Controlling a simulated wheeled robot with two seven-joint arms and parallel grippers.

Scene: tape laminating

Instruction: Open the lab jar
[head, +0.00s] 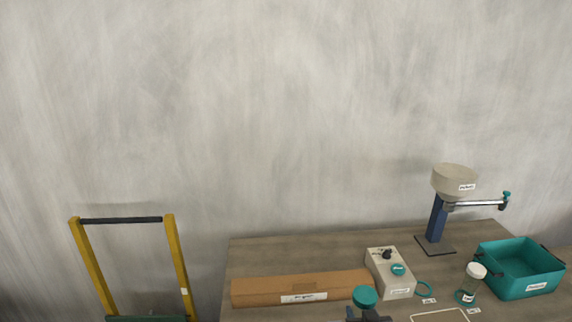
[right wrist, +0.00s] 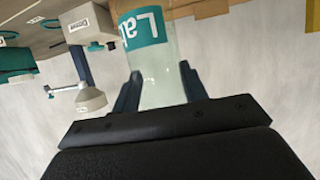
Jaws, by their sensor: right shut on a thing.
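The lab jar is a pale, clear-walled jar with a teal label reading "Lab" upside down in the right wrist view (right wrist: 155,80). My right gripper (right wrist: 160,88) is shut on it, with one dark finger on each side of the body. In the head view a round teal lid (head: 365,296) shows at the bottom edge, just above my right gripper (head: 368,316), which is mostly cut off. The lid looks on the jar. The jar's body is hidden there, and I cannot tell how high it is held. My left gripper is not in view.
A yellow-framed cart (head: 178,260) stands left.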

